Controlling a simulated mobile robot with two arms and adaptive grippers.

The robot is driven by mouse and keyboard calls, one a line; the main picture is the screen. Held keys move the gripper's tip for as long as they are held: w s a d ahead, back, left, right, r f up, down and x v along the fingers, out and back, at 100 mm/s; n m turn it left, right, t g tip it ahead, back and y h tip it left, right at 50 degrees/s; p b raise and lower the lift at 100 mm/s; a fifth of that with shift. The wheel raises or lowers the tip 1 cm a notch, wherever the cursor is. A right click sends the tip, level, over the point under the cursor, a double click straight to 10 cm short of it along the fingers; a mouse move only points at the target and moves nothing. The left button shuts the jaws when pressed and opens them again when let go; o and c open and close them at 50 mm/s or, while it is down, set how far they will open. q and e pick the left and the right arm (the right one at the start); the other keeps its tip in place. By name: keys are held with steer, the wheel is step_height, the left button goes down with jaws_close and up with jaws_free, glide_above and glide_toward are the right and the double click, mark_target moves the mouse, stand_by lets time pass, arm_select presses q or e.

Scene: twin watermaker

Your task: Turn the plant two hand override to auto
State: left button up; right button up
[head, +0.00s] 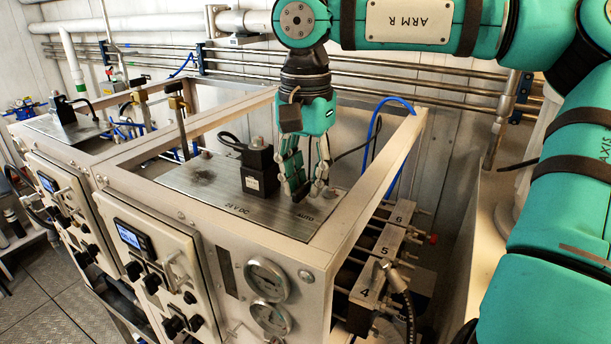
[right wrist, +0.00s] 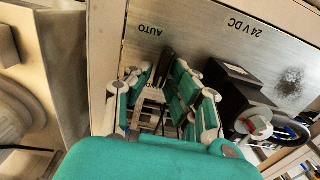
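A metal top plate (head: 215,188) marked "24 V DC" and "AUTO" lies in the nearer unit's frame; it also shows in the right wrist view (right wrist: 205,25). My right gripper (head: 309,190) points down at the plate by the "AUTO" mark (head: 306,217). In the right wrist view its fingers (right wrist: 163,78) stand apart around a narrow dark upright piece (right wrist: 166,64), possibly the override. I cannot tell whether they touch or grip it. The fingers hide most of it. My left gripper is not in view.
A black boxy valve coil (head: 259,170) stands on the plate close left of my right gripper. The frame's right rail (head: 375,180) and a blue hose (head: 374,125) are close on the right. A similar unit with its own black coil (head: 63,108) stands farther left.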

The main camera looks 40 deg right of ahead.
steer(key=shift+c, duration=1.1)
jaws_close()
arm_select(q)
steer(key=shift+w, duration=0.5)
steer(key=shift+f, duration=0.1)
arm_select(e)
steer(key=m+b, duration=0.2)
steer(key=m, duration=0.2)
steer(key=shift+s+f, duration=0.1)
steer(key=shift+s, duration=0.05)
steer(key=m+b, duration=0.1)
steer(key=m, duration=0.3)
steer(key=shift+s+b, duration=0.2)
steer(key=shift+b, duration=0.2)
steer(key=m, duration=0.2)
steer(key=m+b, duration=0.1)
steer(key=m, duration=0.2)
steer(key=shift+s+a, duration=0.15)
arm_select(q)
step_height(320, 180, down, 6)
steer(key=b, duration=0.1)
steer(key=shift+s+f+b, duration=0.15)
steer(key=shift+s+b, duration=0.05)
steer(key=shift+b, duration=0.2)
arm_select(e)
steer(key=m, duration=0.4)
steer(key=shift+a+m, duration=0.15)
steer(key=shift+m, duration=0.15)
steer(key=shift+s, duration=0.1)
